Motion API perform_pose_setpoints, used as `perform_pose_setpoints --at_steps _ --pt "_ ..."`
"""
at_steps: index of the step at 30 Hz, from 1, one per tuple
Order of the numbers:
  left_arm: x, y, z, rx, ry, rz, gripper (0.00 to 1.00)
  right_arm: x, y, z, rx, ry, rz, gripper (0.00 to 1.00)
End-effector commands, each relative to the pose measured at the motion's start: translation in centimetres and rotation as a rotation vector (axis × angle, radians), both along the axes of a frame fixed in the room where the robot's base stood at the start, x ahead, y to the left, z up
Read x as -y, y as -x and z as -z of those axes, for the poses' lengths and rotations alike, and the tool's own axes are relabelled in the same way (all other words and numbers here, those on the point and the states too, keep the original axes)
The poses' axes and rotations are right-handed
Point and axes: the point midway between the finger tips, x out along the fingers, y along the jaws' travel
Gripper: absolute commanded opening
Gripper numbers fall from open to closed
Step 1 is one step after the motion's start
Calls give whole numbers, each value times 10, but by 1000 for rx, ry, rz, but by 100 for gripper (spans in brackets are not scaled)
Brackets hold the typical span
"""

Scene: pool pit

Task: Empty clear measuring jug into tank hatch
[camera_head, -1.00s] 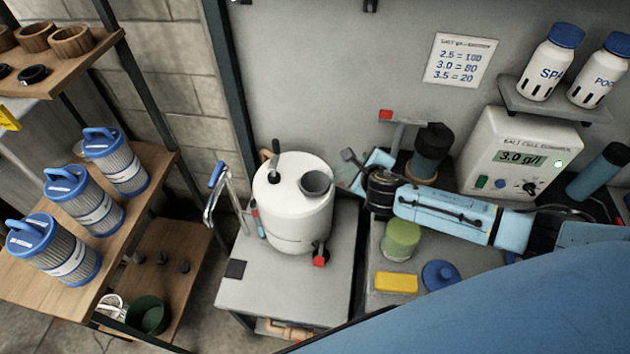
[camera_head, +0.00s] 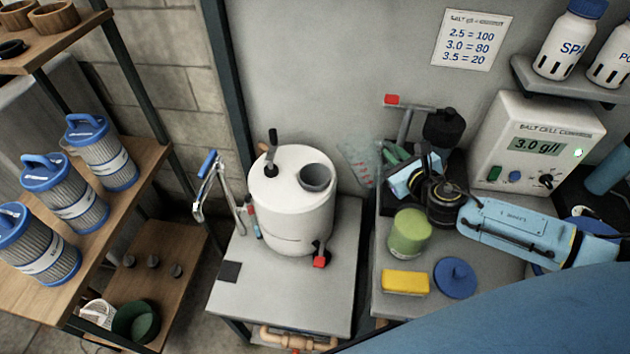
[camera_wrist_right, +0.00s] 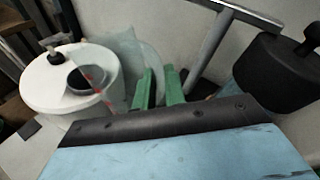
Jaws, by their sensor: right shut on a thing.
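The clear measuring jug (camera_head: 357,162) is faint against the grey wall, with red marks on its side. My right gripper (camera_head: 390,153) has green fingers and is shut on the jug, right of the white tank (camera_head: 290,222). The tank's hatch is a grey round opening (camera_head: 316,178) on its top. In the right wrist view the jug (camera_wrist_right: 128,62) is in front of the green fingers (camera_wrist_right: 159,88), and its red-marked side overlaps the view of the hatch (camera_wrist_right: 75,77). I cannot tell its exact tilt or contents. My left gripper is not in view.
A black-capped item with a grey T-shaped handle (camera_head: 407,122) stands close behind my right gripper. A green tub (camera_head: 409,236), yellow sponge (camera_head: 404,282) and blue lid (camera_head: 455,277) lie on the right bench.

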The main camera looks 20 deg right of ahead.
Motion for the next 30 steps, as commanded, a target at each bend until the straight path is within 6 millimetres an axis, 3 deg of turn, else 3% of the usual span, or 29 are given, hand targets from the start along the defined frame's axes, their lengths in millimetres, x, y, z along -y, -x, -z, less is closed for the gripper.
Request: perform_pose_setpoints --at_steps 1,18,30 --pt "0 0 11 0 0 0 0 2 2 3 16 -22 0 0" --pt "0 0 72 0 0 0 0 22 16 -10 182 -253 1 0" --pt "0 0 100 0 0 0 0 28 20 -18 265 -370 3 0"
